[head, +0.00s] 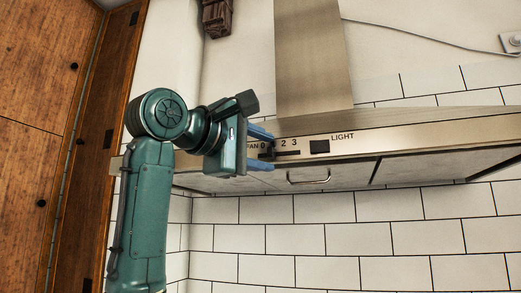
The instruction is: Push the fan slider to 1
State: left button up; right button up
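The range hood's front panel (400,138) carries a fan control marked FAN, 0, 2 and 3. The mark for 1 is hidden or too unclear to read. The fan slider's dark slot (288,153) runs below the numbers. A small dark part near the 0, close to my fingers, may be the slider knob; I cannot tell for sure. My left gripper (267,152) is at the left end of the fan control. Its two blue fingers are apart, one above and one below the slot's level. I cannot tell whether they touch the knob. My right gripper is not in view.
A dark LIGHT switch (320,147) is right of the slider. A metal handle (308,179) is under the panel. The hood's duct (313,60) rises above. Wooden cabinets (45,90) stand at the left, and white tiles (370,235) cover the wall below.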

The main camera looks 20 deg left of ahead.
pick_arm(q)
jog(key=shift+s+a+b, duration=0.2)
jog(key=shift+s+b, duration=0.1)
jog(key=shift+s, duration=0.2)
jog(key=b+v, duration=0.3)
jog(key=v, duration=0.9)
jog(key=shift+b, duration=0.4)
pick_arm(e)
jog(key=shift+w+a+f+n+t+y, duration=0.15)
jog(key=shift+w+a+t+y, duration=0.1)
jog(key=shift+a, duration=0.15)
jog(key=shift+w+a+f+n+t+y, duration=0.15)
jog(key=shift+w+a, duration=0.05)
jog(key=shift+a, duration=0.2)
pick_arm(q)
jog(key=shift+f, duration=0.1)
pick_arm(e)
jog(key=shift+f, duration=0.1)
